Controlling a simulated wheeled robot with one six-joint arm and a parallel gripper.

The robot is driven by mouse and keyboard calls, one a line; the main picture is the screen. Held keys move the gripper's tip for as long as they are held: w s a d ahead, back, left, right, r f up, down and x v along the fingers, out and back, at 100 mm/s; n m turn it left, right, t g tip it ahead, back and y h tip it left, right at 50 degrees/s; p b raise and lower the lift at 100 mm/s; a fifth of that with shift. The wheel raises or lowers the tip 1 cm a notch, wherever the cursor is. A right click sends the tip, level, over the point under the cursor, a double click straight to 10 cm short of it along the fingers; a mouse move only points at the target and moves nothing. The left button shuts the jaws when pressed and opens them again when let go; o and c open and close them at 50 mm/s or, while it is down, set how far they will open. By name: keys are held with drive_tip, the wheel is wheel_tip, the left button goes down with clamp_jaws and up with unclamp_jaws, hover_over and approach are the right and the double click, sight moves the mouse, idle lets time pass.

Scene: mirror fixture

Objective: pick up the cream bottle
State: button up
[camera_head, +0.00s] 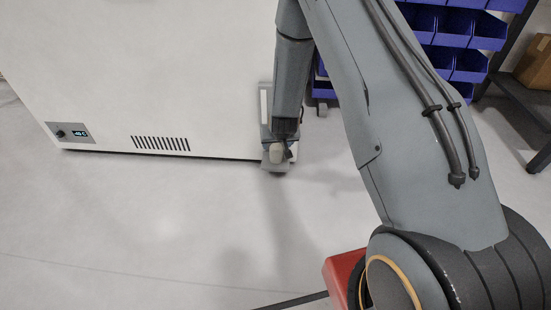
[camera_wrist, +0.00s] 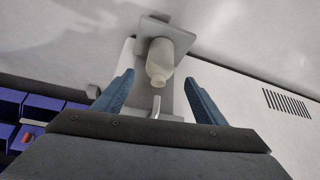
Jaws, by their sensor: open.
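The cream bottle (camera_wrist: 160,58) is near the top middle of the wrist view, with its narrow neck towards the bottom of the picture. In the head view the bottle (camera_head: 276,154) is small and partly covered by my gripper. It sits on a grey fixture (camera_head: 275,168) with an upright back plate, beside the white cabinet. My gripper (camera_wrist: 159,76) is open, with one blue finger on each side of the bottle's neck end in the wrist picture. A gap shows between each finger and the bottle. I cannot tell how far the fingertips are from it in depth.
A large white cabinet (camera_head: 150,70) with a vent and a small display stands left of the fixture. Blue bins (camera_head: 455,62) stand behind my arm. A dark shelf (camera_head: 520,98) holds a cardboard box (camera_head: 536,62) at right. The floor (camera_head: 150,220) in front is clear.

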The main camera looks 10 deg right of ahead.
sight(277, 148)
drive_tip(key=shift+b+x, duration=2.5)
drive_tip(key=shift+x, duration=1.75)
drive_tip(key=shift+s, duration=0.2)
drive_tip(key=c, duration=1.3)
drive_tip(key=shift+r, duration=0.15)
